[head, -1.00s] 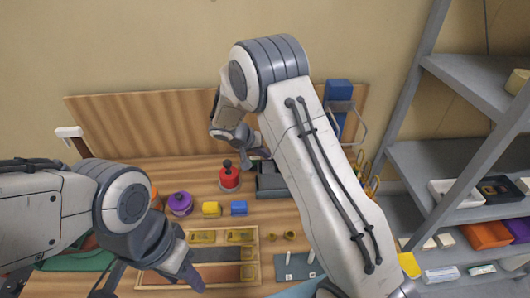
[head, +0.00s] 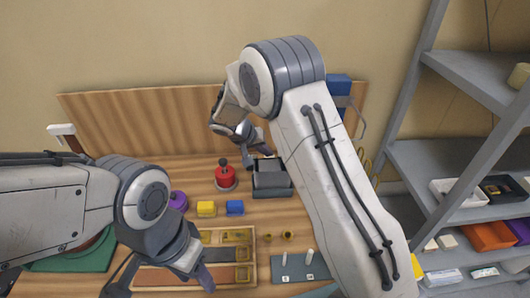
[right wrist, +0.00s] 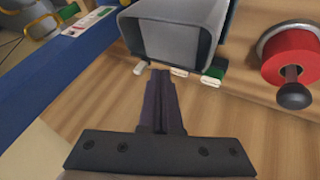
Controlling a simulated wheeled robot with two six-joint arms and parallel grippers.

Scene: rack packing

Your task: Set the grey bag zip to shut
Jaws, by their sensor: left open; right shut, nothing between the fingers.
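The grey bag (head: 271,180) appears as a dark grey open-topped box at the back of the wooden table, right of the red knob. It also shows in the right wrist view (right wrist: 175,35), with its open mouth toward the camera. I cannot make out the zip for certain; small white and green pieces lie at the bag's lower edge. My right gripper (head: 264,150) is shut and empty, just behind the bag; its fingertips (right wrist: 160,76) point at the bag's lower edge. My left gripper (head: 160,285) is open and empty over the front left of the table.
A red knob (head: 226,179) stands left of the bag, also in the right wrist view (right wrist: 293,62). Yellow (head: 206,208) and blue (head: 235,207) blocks lie in front. A wooden tray (head: 250,259) is near the left gripper. Grey shelves (head: 440,150) stand at the right.

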